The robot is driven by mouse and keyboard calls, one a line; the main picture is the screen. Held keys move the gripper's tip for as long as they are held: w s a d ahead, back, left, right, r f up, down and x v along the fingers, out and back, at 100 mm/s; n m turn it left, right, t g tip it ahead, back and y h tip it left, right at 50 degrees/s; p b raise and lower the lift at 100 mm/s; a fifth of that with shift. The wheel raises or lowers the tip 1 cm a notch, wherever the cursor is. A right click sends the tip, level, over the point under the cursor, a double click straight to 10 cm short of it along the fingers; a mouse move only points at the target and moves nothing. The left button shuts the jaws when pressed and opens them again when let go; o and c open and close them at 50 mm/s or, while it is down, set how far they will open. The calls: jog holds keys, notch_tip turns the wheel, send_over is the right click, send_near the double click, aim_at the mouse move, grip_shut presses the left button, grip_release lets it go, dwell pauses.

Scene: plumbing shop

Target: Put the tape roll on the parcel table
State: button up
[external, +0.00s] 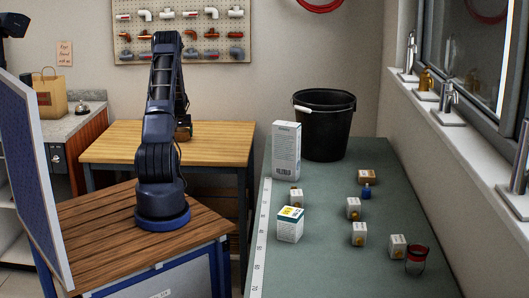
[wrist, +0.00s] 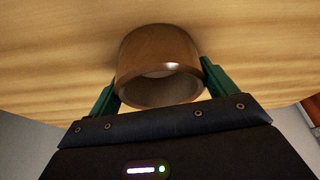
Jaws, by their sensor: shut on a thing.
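The brown tape roll (wrist: 158,62) is between the two green fingers of my gripper (wrist: 160,88) in the wrist view. The fingers are shut on its sides. Pale wood grain fills the view behind the roll; I cannot tell if the roll touches it. In the external view my gripper (external: 183,132) is low over the light wooden table (external: 112,146), which looks like the parcel table, beyond my arm. The roll is not clearly made out there.
A green-topped bench (external: 325,240) on the right holds a white box (external: 286,150), a black bucket (external: 325,125), several small boxes and a red-rimmed item (external: 416,260). A counter with a paper bag (external: 50,96) stands left. The light wooden table's visible top looks clear.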

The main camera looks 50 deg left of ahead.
jog(key=shift+f, duration=0.1)
jog(key=o, duration=0.9)
jog(key=v, duration=1.2)
